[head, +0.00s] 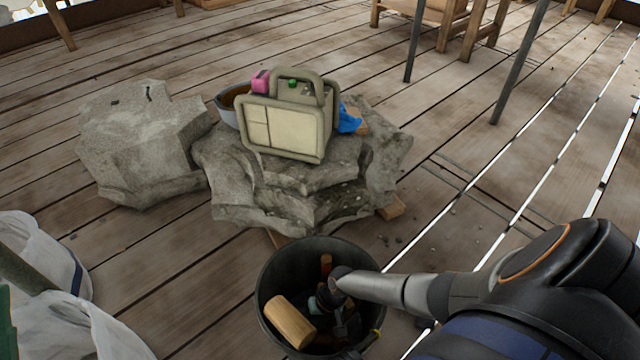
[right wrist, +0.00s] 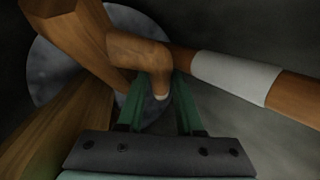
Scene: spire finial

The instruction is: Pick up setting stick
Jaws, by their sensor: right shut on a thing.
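A dark bucket (head: 268,272) stands at the bottom centre of the head view with several tools in it. My right gripper (head: 334,290) reaches into it from the right. In the right wrist view its green fingers (right wrist: 160,108) are shut on a brown wooden piece (right wrist: 143,52) with a pale tip. A brown stick with a white band (right wrist: 235,76) runs beside it to the right. I cannot tell for sure which of these is the setting stick. My left gripper is not in view.
A thick wooden handle (head: 290,322) and a red-brown handle (head: 326,264) are in the bucket. Behind it a carved stone (head: 290,200) carries a beige case (head: 285,128). A stone block (head: 140,140) is at left. White sacks (head: 75,310) lie lower left. The plank floor at right is mostly clear.

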